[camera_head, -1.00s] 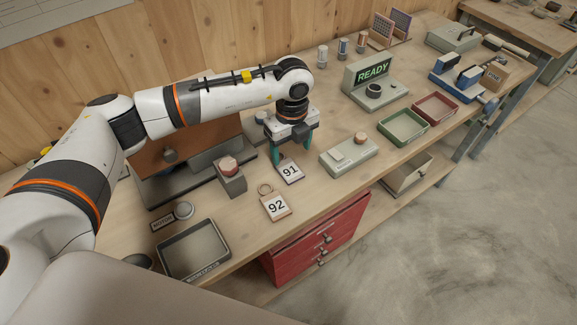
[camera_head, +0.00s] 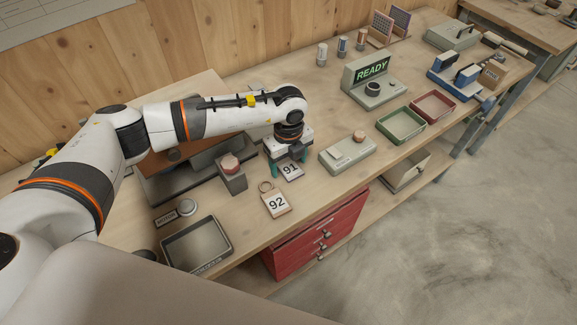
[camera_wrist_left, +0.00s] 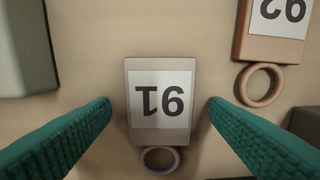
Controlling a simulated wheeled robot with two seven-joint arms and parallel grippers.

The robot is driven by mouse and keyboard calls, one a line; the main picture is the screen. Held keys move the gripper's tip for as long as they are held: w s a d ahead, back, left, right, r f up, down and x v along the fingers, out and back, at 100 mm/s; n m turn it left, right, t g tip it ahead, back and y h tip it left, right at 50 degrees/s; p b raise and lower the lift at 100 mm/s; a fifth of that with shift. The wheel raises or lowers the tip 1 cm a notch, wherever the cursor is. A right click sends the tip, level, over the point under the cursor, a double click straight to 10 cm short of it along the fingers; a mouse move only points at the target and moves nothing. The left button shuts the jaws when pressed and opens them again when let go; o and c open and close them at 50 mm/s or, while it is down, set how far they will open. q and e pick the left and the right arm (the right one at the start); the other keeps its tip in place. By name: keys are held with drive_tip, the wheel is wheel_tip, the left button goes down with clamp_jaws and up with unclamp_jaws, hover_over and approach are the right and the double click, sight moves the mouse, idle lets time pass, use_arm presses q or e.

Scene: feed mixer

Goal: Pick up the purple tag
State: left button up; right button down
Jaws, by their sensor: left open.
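The purple tag (camera_head: 291,171), a pale mauve plate marked 91, lies flat on the workbench below my left gripper (camera_head: 288,168). The tag also shows in the left wrist view (camera_wrist_left: 158,132), with its purple-grey ring (camera_wrist_left: 159,160) toward the lower edge. My left gripper (camera_wrist_left: 160,104) is open, with one green finger on each side of the tag and visible gaps between. The ring is hidden by the gripper in the head view. My right gripper is not in view.
A tan tag marked 92 (camera_head: 276,204) with a ring lies close by. A dark tray (camera_head: 228,240) sits near the front edge.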

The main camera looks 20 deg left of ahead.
use_arm(q)
drive_tip(key=shift+c, duration=0.5)
drive_tip(key=c, duration=1)
drive_tip(key=shift+o, duration=0.2)
